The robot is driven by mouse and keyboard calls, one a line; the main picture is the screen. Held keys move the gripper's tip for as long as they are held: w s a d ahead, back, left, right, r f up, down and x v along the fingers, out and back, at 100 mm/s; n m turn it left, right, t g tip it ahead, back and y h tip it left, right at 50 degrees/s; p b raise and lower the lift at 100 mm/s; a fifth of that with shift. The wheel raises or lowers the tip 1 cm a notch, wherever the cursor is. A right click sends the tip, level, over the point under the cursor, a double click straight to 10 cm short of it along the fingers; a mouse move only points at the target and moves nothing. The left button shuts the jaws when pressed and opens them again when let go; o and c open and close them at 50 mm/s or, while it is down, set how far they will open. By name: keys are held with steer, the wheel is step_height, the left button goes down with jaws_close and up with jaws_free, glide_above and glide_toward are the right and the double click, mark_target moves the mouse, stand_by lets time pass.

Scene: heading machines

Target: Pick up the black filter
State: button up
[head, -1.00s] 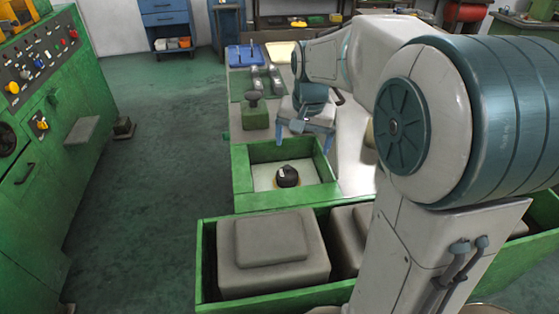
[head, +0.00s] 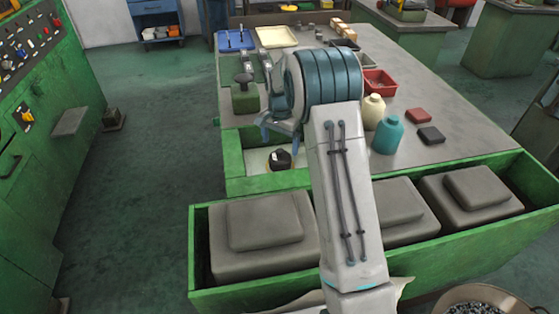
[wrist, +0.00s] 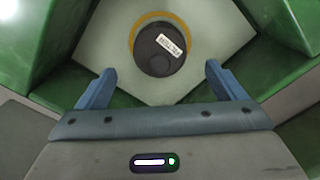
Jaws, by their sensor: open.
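The black filter (head: 280,159) is a short round black piece with a white label. It sits on the pale floor of a green-walled bay at the near left end of the bench. In the wrist view the filter (wrist: 160,50) stands in front of the fingertips, with a yellow ring (wrist: 135,32) showing around part of it. My gripper (wrist: 158,82) is open and empty, its two blue fingers apart on either side of the filter's line, short of it. In the head view my gripper (head: 280,128) is above the bay, partly hidden by my arm.
Green walls (head: 233,165) enclose the bay. A green bin with grey blocks (head: 262,222) stands in front. On the bench are a teal bottle (head: 387,135), a cream bottle (head: 373,111) and a red tray (head: 380,82). The bench's right side is mostly clear.

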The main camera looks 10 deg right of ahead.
mark_target(280, 158)
step_height(280, 158, down, 8)
steer(key=shift+r+p, duration=0.25)
steer(key=shift+p, duration=0.65)
steer(key=c, duration=1.1)
